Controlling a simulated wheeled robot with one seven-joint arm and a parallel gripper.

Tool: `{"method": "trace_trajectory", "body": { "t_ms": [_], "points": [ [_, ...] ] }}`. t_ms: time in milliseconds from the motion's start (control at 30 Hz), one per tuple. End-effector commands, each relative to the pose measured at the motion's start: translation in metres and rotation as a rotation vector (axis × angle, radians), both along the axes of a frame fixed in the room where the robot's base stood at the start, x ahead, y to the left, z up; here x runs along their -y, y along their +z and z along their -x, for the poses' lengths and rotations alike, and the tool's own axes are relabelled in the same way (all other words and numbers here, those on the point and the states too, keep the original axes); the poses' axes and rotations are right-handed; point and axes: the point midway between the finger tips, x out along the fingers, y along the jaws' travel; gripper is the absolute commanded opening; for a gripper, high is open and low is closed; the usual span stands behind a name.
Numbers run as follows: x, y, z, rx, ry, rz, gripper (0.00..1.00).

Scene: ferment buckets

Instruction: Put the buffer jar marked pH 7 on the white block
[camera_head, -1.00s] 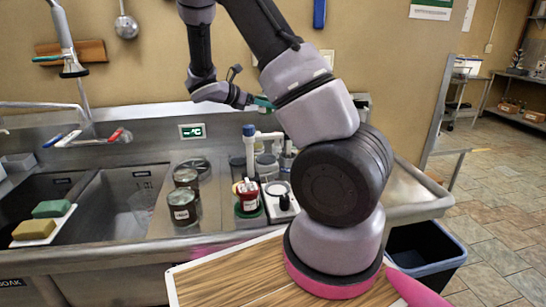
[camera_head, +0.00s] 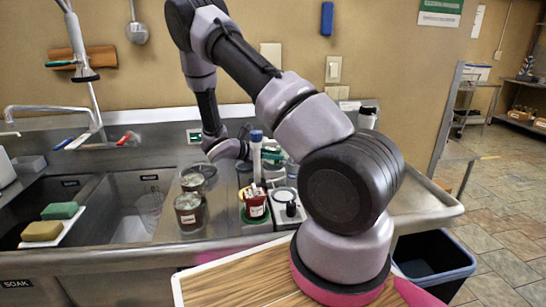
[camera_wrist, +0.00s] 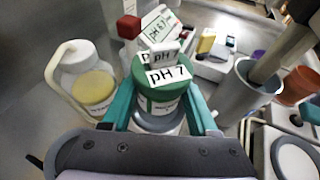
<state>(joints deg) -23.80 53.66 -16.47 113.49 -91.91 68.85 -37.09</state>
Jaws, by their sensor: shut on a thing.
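The pH 7 buffer jar (camera_wrist: 158,103) has a green lid and white "pH 7" labels. It stands upright in the middle of the wrist view. My gripper (camera_wrist: 160,90) has a teal finger on each side of the jar and is shut on it. In the head view my gripper (camera_head: 270,156) is low over the back of the counter, partly hidden by a blue-capped white tube; the held jar cannot be made out there. I cannot clearly identify the white block in either view, nor tell whether the jar's base touches anything.
A bottle with yellow liquid (camera_wrist: 92,82) stands left of the jar. A red-capped item (camera_wrist: 128,28) is behind it, and a grey cylinder (camera_wrist: 240,92) is to the right. In the head view a red jar (camera_head: 255,201) and a dark jar (camera_head: 189,212) stand in front of my gripper.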

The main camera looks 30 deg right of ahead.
Motion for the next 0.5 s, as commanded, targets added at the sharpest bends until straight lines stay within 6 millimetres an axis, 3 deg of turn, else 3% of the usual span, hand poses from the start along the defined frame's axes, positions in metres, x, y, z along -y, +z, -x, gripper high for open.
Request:
{"method": "trace_trajectory", "body": {
  "t_ms": [367,400,467,500],
  "points": [
    [0.0003,-0.0069,0.0002,0.000,-0.001,0.000,0.00],
    [0.0003,-0.0068,0.0002,0.001,-0.001,0.000,0.71],
    [0.0003,-0.0067,0.0002,0.001,-0.001,0.000,0.90],
    [0.0003,-0.0066,0.0002,0.001,-0.001,0.000,0.90]
  ]
}}
